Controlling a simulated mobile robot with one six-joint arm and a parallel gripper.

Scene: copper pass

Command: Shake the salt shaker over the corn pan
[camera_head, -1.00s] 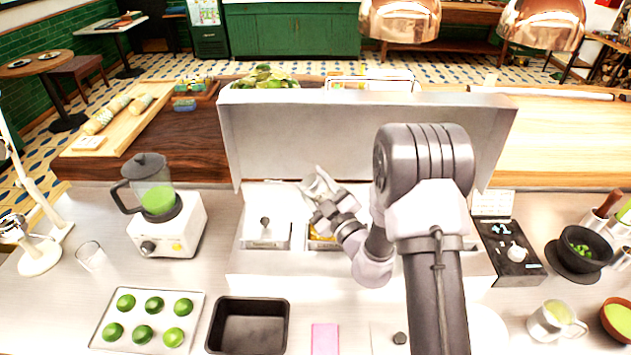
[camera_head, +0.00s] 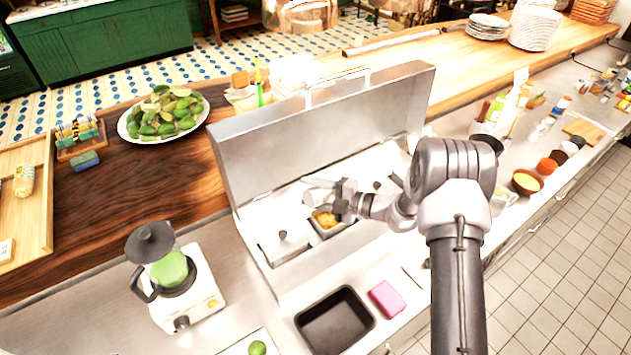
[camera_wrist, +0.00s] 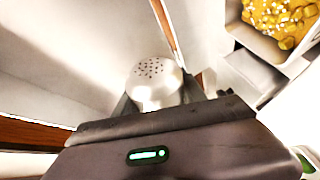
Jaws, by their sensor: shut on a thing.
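My gripper (camera_head: 338,198) is shut on the salt shaker, above the prep counter's wells. In the wrist view the salt shaker (camera_wrist: 156,82) shows its pale, rounded top with small dark holes, between my fingers; its lower body is hidden. In the head view the shaker (camera_head: 317,196) is a small whitish shape at the fingertips, and its exact tilt is hard to tell. The corn pan (camera_head: 334,234), a metal well with yellow corn, lies just below the gripper. In the wrist view the corn pan (camera_wrist: 262,68) is at upper right, apart from the shaker.
A raised steel lid (camera_head: 310,130) stands behind the wells. A lidded well (camera_head: 284,245) is left of the corn. A black tray (camera_head: 335,322) and a pink block (camera_head: 386,298) lie in front. A blender (camera_head: 172,275) stands at left.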

